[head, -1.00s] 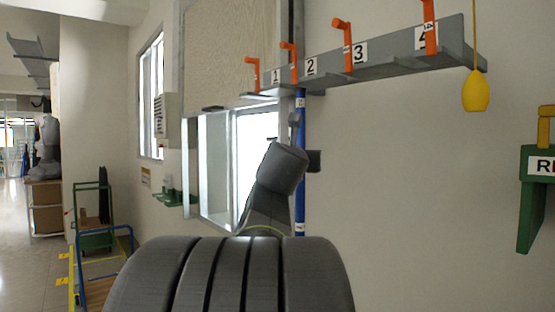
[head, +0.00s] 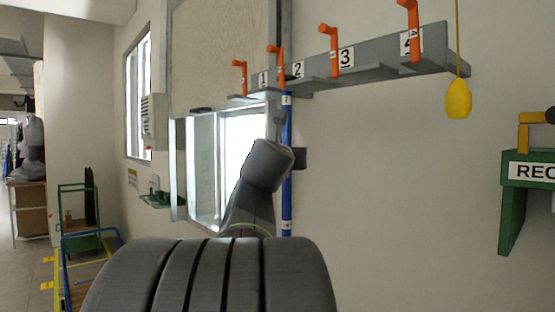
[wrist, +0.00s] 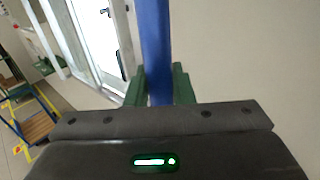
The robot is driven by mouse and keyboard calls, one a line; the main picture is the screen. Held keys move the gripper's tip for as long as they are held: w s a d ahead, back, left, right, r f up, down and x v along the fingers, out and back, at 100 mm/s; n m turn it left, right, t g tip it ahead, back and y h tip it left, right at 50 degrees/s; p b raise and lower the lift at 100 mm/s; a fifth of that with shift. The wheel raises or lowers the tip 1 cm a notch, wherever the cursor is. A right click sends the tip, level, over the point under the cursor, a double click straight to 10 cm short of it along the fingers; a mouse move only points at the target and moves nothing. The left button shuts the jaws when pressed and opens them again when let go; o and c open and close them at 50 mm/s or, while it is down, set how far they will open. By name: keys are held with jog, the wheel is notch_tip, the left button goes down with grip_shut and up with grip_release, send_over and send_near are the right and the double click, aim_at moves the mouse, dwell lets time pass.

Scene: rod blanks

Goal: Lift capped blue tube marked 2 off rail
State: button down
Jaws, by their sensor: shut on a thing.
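The blue tube (head: 287,195) stands upright below the grey rail (head: 375,72), its top close under the rail near the label 2. It has pale marked bands near its top and bottom; I cannot read the marks or make out a cap. Whether its top still touches the rail is not clear. My gripper (wrist: 159,88) is shut on the tube, with a green finger on each side of it in the wrist view. In the head view my arm hides much of the gripper, and the wrist view shows only part of the tube.
Orange levers (head: 331,48) stand along the rail by labels 1 to 4. A yellow pull (head: 458,99) hangs at the rail's right end. A window (head: 240,150) lies behind my arm; the wall right of the tube is bare.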

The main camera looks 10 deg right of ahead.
aim_at(285, 131)
notch_tip(285, 131, up, 6)
jog(key=p, duration=0.3)
jog(key=shift+f, duration=0.25)
jog(key=shift+a+r, duration=0.2)
jog(key=shift+r, duration=0.05)
jog(key=s+a+b, duration=0.4)
jog(key=s+a, duration=0.6)
jog(key=a, duration=0.6)
jog(key=shift+s+f+b, duration=0.2)
jog(key=shift+s+b, duration=0.1)
jog(key=shift+s, duration=0.1)
